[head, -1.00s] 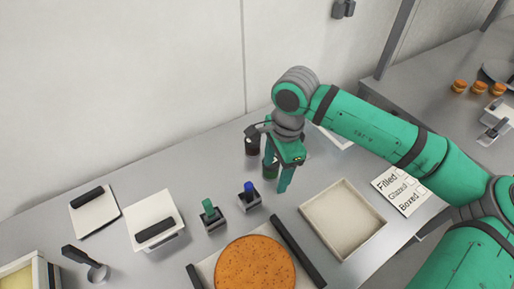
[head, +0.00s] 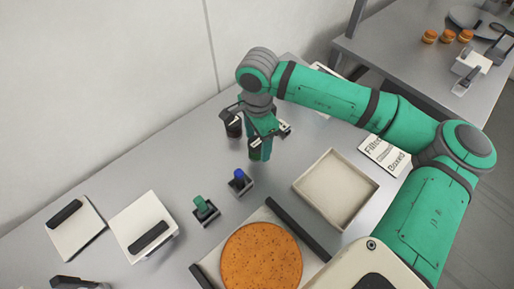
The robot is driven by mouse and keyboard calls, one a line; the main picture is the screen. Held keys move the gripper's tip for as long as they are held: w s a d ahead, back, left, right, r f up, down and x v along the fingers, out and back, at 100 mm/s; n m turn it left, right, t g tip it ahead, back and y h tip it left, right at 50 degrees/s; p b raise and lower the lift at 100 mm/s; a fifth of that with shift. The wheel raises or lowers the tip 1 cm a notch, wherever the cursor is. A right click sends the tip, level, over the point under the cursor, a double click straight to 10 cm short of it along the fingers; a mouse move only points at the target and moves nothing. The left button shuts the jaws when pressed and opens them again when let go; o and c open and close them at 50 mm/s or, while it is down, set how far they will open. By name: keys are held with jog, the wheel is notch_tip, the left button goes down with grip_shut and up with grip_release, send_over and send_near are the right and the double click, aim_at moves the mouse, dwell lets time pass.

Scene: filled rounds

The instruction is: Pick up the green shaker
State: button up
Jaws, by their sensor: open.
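The green shaker (head: 254,154) is a small dark green cylinder standing on the grey counter, mostly hidden by my gripper. My gripper (head: 262,148) points down right over it, with its fingers low at the shaker's sides. The gripper is open. I cannot tell whether a finger touches the shaker.
A dark shaker (head: 233,127) stands close behind to the left. A blue-topped item (head: 239,178) and a green-topped item (head: 202,206) sit in dark holders in front. An empty shallow tray (head: 368,193) lies to the right. A round orange cake (head: 261,257) is at the front.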

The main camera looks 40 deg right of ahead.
jog(key=shift+w+f, duration=0.15)
jog(key=shift+f, duration=1)
jog(key=shift+w+f, duration=0.1)
jog(key=shift+f, duration=1.05)
jog(key=c, duration=1.2)
jog(key=shift+r, duration=0.1)
